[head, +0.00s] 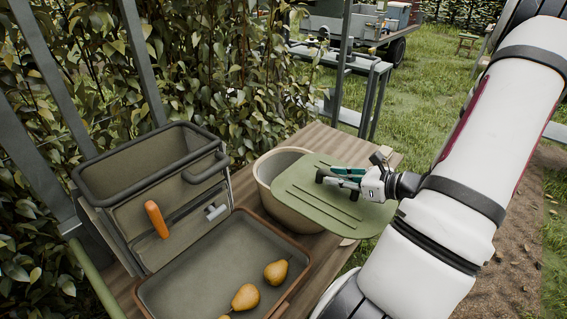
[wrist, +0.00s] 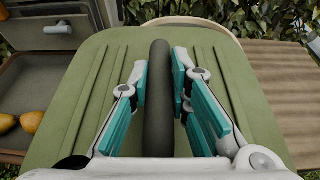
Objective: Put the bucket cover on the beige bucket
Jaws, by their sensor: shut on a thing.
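The bucket cover (head: 315,196) is a flat green lid with ridges and a dark bar handle (wrist: 158,100). My gripper (head: 345,176) is shut on that handle, its teal finger pads on both sides of the bar in the wrist view (wrist: 160,90). The beige bucket (head: 268,168) stands on the wooden table. The cover overlaps the right part of the bucket's opening in the head view, and the left part of the opening shows. The bucket's rim also shows behind the cover in the wrist view (wrist: 192,22). I cannot tell whether the cover touches the rim.
A brown-rimmed tray (head: 190,272) with yellow pears (head: 246,297) lies left of the bucket. Behind it stands a green-grey bin (head: 150,165) with an orange-handled tool (head: 156,220). The wooden table (head: 322,140) is bare behind the bucket. A leafy hedge is at the back left.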

